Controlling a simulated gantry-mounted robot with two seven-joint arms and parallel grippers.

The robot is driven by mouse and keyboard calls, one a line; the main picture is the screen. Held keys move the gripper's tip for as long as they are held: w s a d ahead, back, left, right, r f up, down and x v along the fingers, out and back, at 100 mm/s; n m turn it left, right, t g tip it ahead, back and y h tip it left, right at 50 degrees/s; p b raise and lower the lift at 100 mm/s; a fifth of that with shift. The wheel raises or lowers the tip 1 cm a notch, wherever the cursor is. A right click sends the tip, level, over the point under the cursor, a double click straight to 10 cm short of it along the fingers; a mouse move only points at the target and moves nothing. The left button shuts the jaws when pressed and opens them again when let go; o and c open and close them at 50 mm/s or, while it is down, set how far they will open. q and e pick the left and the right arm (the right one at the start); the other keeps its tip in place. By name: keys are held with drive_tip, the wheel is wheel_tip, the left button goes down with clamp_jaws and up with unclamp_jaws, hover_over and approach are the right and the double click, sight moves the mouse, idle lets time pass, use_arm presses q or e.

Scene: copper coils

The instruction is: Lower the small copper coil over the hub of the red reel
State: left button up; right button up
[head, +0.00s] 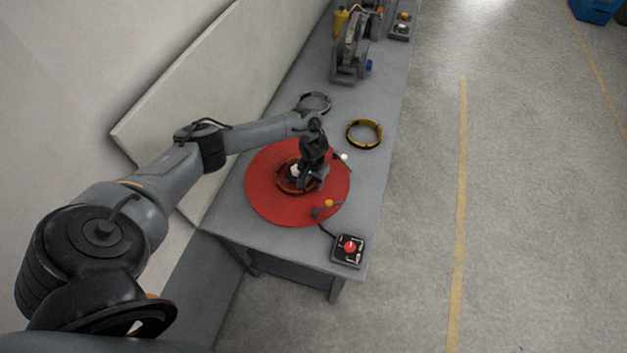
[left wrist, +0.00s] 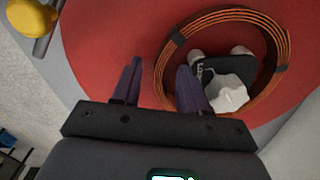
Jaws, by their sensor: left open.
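The red reel (head: 262,206) lies flat on the grey bench. The small copper coil (head: 281,184) lies over it and also shows in the left wrist view (left wrist: 284,68), with dark bands on its winding. The coil surrounds the black and whitish hub (left wrist: 228,88); it looks flat on the red disc. My left gripper (head: 312,178) is over the reel, at the coil's right side in the head view. In the left wrist view its open fingers (left wrist: 160,85) straddle the coil's rim, one outside and one over the inside. My right gripper is out of view.
A yellow-black ring (head: 365,133) and a grey-black ring (head: 314,101) lie farther back on the bench (head: 385,165). A yellow-knobbed lever (head: 329,203) is by the reel's edge. A red-button box (head: 349,250) sits at the front corner. A machine (head: 351,50) stands farther back.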

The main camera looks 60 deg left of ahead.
use_arm(q)
wheel_tip(320, 180, up, 11)
drive_tip(key=p, duration=0.2)
idle(0.5)
drive_tip(key=shift+f, duration=0.1)
